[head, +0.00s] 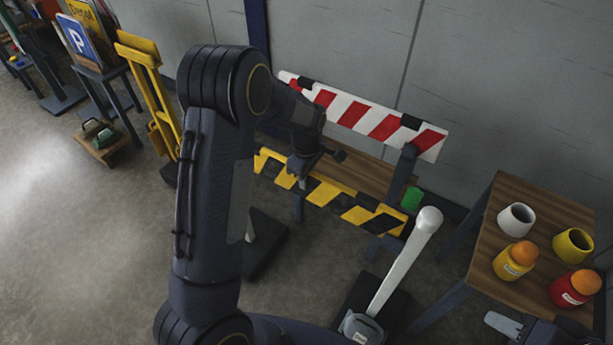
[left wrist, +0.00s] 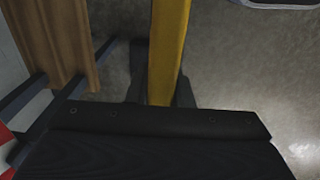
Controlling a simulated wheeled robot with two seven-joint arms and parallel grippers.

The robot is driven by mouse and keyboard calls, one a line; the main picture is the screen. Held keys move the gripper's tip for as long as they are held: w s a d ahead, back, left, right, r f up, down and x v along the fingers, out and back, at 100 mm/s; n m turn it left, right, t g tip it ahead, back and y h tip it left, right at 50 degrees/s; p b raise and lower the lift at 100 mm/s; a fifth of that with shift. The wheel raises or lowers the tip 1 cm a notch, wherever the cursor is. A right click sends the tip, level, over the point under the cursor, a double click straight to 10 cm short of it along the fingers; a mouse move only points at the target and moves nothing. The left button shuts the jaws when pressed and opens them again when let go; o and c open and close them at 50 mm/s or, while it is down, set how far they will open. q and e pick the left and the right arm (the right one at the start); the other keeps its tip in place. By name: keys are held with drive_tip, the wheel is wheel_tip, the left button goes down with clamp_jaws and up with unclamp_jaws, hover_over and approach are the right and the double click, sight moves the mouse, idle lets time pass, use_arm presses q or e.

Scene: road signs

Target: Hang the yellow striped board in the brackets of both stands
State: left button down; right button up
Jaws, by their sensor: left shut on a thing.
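The yellow and black striped board (head: 337,199) is at mid-picture in the head view, in front of a wooden bench. My left gripper (head: 303,168) is shut on its upper edge. In the left wrist view, a plain yellow strip, the board's edge (left wrist: 168,45), runs between my dark fingers. A white post of one stand (head: 405,262) rises near the board's right end. The other stand's dark base (head: 266,240) shows beside my left arm, which hides most of that stand. I cannot make out the brackets. My right gripper (head: 507,326) is partly in view at the bottom right; its jaws are unclear.
A red and white striped board (head: 350,112) stands behind the bench (head: 372,178) by the wall. A wooden table (head: 480,240) with several pots and jars stands at the right. Signs and a yellow folding frame (head: 150,80) stand at the left.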

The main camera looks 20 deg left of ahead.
use_arm(q)
drive_tip(key=shift+f, duration=0.1)
drive_tip(key=c, duration=1.2)
unclamp_jaws()
drive_tip(key=shift+r, duration=3.9)
drive_tip(key=s+r+m+t+h+p, duration=0.2)
drive_tip(key=s+r+m+p, duration=0.15)
drive_tip(key=s+r, duration=0.5)
drive_tip(key=s+d+r+m+t+h+p, duration=0.1)
drive_tip(key=s+r+m, duration=0.3)
drive_tip(key=s, duration=0.5)
drive_tip(key=s+d+r+m+t+p, duration=0.1)
drive_tip(key=s+d+r+m+t, duration=0.1)
drive_tip(key=s+m, duration=0.5)
drive_tip(key=s+r, duration=0.1)
drive_tip(key=s, duration=0.1)
drive_tip(key=shift+s+d+r+t+h, duration=0.3)
drive_tip(key=shift+d+r+h, duration=0.1)
